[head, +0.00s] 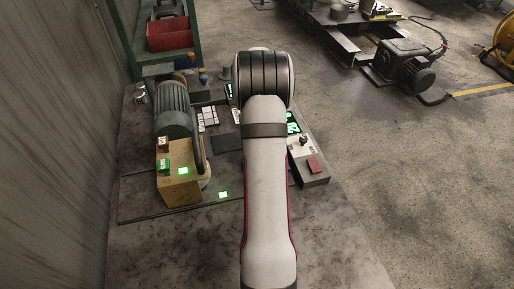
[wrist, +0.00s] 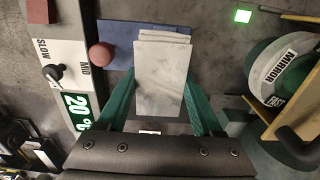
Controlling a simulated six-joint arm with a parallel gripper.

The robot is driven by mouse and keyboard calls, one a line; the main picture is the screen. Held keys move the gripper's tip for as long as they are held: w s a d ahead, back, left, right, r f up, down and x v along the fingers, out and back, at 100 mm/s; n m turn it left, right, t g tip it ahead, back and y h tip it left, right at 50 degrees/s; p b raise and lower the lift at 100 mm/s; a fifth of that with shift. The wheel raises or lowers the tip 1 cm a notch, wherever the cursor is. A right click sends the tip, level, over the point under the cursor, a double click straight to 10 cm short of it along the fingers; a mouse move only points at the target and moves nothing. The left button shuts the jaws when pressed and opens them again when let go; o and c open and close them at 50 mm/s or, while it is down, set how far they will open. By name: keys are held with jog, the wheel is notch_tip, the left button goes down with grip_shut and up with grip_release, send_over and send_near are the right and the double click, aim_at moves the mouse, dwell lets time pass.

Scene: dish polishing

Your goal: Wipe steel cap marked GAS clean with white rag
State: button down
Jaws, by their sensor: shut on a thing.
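My gripper (wrist: 159,84) shows in the wrist view, with its two green fingers shut on the white rag (wrist: 158,75). The rag looks like a flat, folded, layered pale rectangle between the fingers, above the bench. In the head view my own arm hides the gripper and the rag. I cannot make out a steel cap marked GAS in either view.
A control panel with a SLOW/MID knob (wrist: 54,73) and a green 20 % display (wrist: 77,108) lies left. A red round knob (wrist: 101,55) and a blue pad (wrist: 118,38) are near the rag. A green motor (head: 173,108) and wooden box (head: 180,190) stand left on the bench.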

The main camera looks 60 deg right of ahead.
jog(key=shift+s+a, duration=0.9)
jog(key=shift+a, duration=0.2)
jog(key=shift+w+d, duration=0.45)
jog(key=shift+d, duration=0.25)
jog(key=shift+w+d, duration=0.35)
jog(key=shift+w, duration=0.3)
jog(key=shift+s+a, duration=0.9)
jog(key=shift+s, duration=0.3)
jog(key=shift+r, duration=4)
